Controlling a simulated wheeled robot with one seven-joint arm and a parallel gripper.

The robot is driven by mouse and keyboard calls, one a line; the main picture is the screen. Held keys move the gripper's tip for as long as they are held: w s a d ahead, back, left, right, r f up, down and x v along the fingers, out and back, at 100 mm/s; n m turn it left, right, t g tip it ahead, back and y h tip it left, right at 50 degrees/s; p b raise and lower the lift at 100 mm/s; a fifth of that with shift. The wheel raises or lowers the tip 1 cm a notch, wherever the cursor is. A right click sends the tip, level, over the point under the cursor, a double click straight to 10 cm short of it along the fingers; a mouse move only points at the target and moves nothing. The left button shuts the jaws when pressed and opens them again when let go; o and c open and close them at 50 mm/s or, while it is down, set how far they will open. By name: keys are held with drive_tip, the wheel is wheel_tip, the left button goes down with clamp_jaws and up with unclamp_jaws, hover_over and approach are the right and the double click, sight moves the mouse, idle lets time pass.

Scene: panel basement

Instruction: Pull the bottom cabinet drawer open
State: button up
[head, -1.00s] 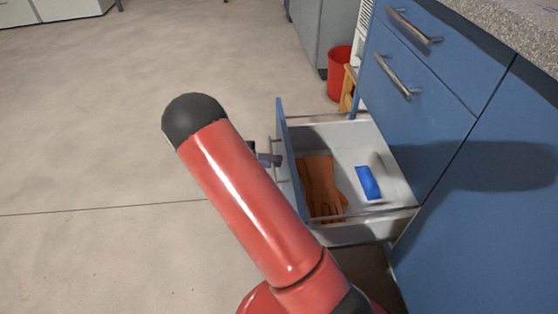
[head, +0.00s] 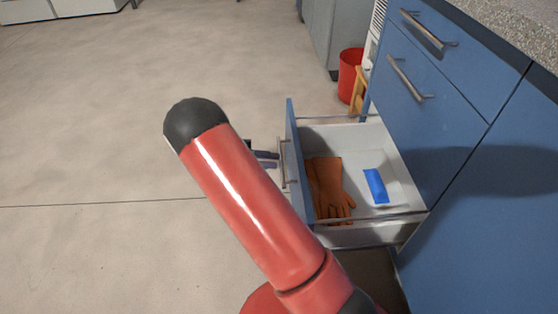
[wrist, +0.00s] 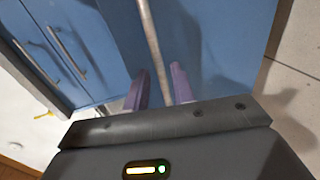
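The bottom drawer (head: 375,236) of the blue cabinet stands pulled well out, its blue front (head: 305,195) facing left in the head view. An orange glove (head: 330,188) and a blue block (head: 376,186) lie inside it. Its bar handle (head: 283,162) also shows in the wrist view (wrist: 149,35). My gripper (head: 272,160) is at the handle's outer side, largely hidden behind my red arm. In the wrist view its two purple fingers (wrist: 159,85) are apart, with the handle seen between them and gaps on both sides. It holds nothing.
Two closed upper drawers with bar handles (head: 428,30) (head: 408,79) are above the open drawer. A red bin (head: 350,75) and a wooden item (head: 358,92) stand behind it. The floor (head: 90,130) to the left is clear.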

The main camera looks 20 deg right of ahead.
drive_tip(key=v, duration=0.4)
idle(0.4)
drive_tip(key=s+r+n+t+y+p, duration=0.1)
drive_tip(key=s+r+t+y+p, duration=0.3)
drive_tip(key=s+r+y, duration=0.3)
drive_tip(key=s+a+r+n+t+y+p, duration=0.1)
drive_tip(key=s+r+t+y+p, duration=0.4)
drive_tip(key=s+r, duration=1.3)
wheel_tip(320, 180, up, 5)
drive_tip(key=n+t+y, duration=0.1)
drive_tip(key=y, duration=0.2)
drive_tip(key=shift+s+f+n, duration=0.25)
drive_tip(key=shift+s+n, duration=0.05)
drive_tip(key=shift+s, duration=0.05)
drive_tip(key=shift+a, duration=0.1)
